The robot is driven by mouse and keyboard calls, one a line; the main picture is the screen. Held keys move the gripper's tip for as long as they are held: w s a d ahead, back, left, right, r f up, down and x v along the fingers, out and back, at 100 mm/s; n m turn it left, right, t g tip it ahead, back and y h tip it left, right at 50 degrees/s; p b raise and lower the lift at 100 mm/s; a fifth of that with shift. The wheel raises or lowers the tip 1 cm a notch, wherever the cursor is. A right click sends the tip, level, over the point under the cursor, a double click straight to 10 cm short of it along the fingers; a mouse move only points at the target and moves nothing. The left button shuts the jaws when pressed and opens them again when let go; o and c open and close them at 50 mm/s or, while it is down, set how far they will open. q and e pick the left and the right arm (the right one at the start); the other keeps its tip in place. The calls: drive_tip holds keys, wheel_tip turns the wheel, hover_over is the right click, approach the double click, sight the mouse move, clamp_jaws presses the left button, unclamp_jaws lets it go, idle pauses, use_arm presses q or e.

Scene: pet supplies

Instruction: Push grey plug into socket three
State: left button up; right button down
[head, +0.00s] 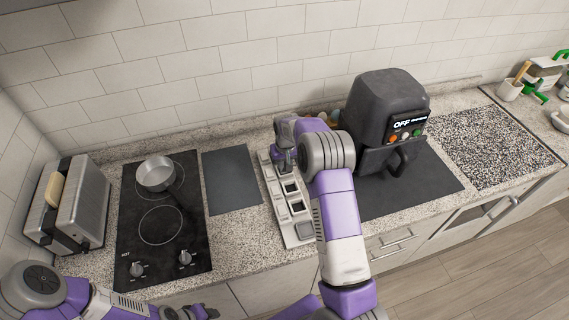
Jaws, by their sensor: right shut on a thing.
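A pale power strip (299,232) with several dark sockets in a row lies on the counter, running from back to front. My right gripper (284,158) is over the strip's far part, pointing down, and is shut on a grey plug. The plug is mostly hidden by the gripper, and I cannot tell whether it touches a socket or which one it is over. My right forearm covers part of the strip's right side. My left gripper (205,312) is at the bottom edge, partly cut off, and its fingers are too unclear to read.
A black air fryer (385,100) stands on a dark mat right of my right arm. A cooktop (137,225) with a small pot (156,174) and a toaster (70,207) are at the left. A bare grey mat (231,180) lies between cooktop and strip.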

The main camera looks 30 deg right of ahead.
drive_tip(key=c, duration=0.9)
unclamp_jaws()
drive_tip(key=shift+c, duration=0.2)
drive_tip(key=r, duration=0.5)
drive_tip(key=s+r, duration=0.1)
drive_tip(key=r, duration=0.1)
drive_tip(key=shift+a+r, duration=0.1)
drive_tip(key=shift+r, duration=0.15)
